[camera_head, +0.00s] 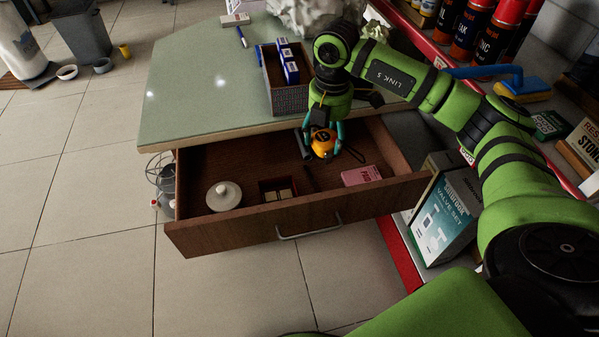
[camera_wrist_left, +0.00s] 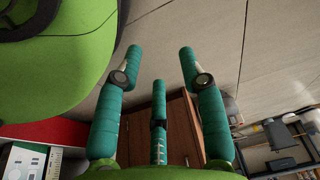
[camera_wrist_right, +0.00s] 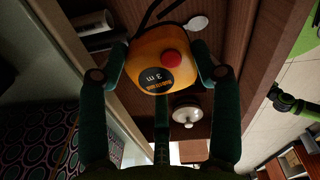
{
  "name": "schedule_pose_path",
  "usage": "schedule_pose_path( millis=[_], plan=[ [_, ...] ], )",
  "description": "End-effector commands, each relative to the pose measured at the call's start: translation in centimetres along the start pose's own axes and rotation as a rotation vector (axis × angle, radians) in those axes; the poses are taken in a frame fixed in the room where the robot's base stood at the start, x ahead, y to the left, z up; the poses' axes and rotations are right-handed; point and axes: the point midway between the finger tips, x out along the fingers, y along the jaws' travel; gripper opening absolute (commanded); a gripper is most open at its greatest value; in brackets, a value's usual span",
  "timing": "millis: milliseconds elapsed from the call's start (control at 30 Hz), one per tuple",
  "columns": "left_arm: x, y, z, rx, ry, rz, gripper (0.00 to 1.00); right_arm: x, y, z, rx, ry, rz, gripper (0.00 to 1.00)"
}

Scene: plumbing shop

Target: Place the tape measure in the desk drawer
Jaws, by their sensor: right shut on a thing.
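The tape measure (camera_head: 323,144) is yellow-orange and black. In the right wrist view the tape measure (camera_wrist_right: 152,76) shows a red button and a black "3 m" label. My right gripper (camera_head: 321,150) is shut on it, with teal fingers on both sides. It holds the tape over the back part of the open wooden desk drawer (camera_head: 220,238); I cannot tell whether the tape touches the drawer floor. My left gripper (camera_wrist_left: 160,66) is open and empty in the left wrist view, away from the tape; it does not show in the head view.
The drawer holds a white round lidded item (camera_head: 223,196), a small dark box (camera_head: 278,190) and a pink box (camera_head: 361,175). A patterned organiser (camera_head: 289,99) stands on the green desktop (camera_head: 195,95). A valve set box (camera_head: 447,215) stands right of the drawer.

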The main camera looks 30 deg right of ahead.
Motion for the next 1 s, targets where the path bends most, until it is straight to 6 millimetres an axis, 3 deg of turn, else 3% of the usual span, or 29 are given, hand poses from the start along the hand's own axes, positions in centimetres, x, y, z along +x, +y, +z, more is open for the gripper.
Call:
schedule_pose_path(
  millis=[100,300,833,1000],
  plan=[
    [0.2,-0.1,-0.4,0.0,0.006,-0.001,0.4,0.7,0.3,0.4,0.127,-0.001,0.003,0.18],
    [0.1,-0.1,-0.7,-0.002,0.004,-0.001,0.4,2.2,0.3,0.6,0.219,-0.002,0.0,0.18],
    [-0.7,0.2,-0.3,-0.008,-0.037,0.003,0.4,9.8,0.2,0.5,0.22,-0.001,0.0,0.17],
    [-1.0,0.2,-0.3,-0.01,-0.044,0.004,0.4,11.0,0.2,0.6,0.219,-0.002,0.003,0.17]
  ],
)
